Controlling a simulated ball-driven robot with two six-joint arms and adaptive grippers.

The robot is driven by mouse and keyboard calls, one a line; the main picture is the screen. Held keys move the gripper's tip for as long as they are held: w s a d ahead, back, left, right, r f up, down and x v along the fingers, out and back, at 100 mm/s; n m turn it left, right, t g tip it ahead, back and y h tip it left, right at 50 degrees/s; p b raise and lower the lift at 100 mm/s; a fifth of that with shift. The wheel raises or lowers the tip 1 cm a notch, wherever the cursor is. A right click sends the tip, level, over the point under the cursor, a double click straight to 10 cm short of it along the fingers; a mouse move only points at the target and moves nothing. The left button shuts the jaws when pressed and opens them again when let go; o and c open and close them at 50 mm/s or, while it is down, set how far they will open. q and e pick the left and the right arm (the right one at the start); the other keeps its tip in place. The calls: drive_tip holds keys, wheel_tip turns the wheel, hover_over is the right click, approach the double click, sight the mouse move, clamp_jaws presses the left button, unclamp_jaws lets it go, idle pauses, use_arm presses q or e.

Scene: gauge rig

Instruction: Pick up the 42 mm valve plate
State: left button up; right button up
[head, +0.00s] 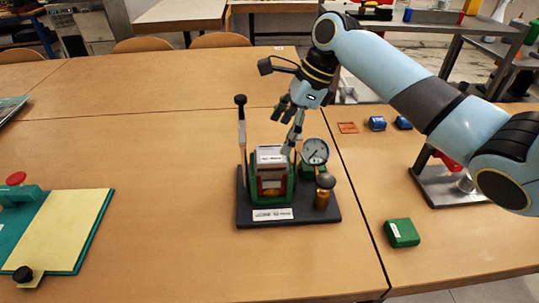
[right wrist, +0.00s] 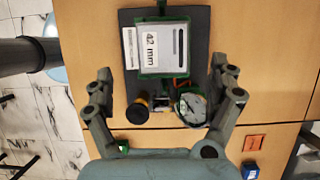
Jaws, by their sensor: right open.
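The 42 mm valve plate (right wrist: 165,60) shows in the right wrist view as a pale square block with a "42 mm" label and a dark slot, seated in a green holder. In the head view its light top (head: 270,154) sits in the green frame on the dark gauge rig base (head: 245,205). My right gripper (head: 285,128) is open, above and just behind the plate. In the right wrist view its fingers (right wrist: 160,75) are spread to either side, with the plate ahead between them and nothing held. My left gripper is not in view.
A dial gauge (head: 315,151) and a brass knob (head: 324,190) stand right of the plate. An upright dark-topped lever (head: 241,125) stands left. A green box (head: 402,233) lies on the right table. The table between the rig and the yellow pad (head: 70,230) is clear.

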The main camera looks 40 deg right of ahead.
sight(272, 153)
drive_tip(key=x, duration=0.6)
drive_tip(key=shift+w+d, duration=0.2)
drive_tip(key=shift+c, duration=0.2)
drive_tip(key=c, duration=1.4)
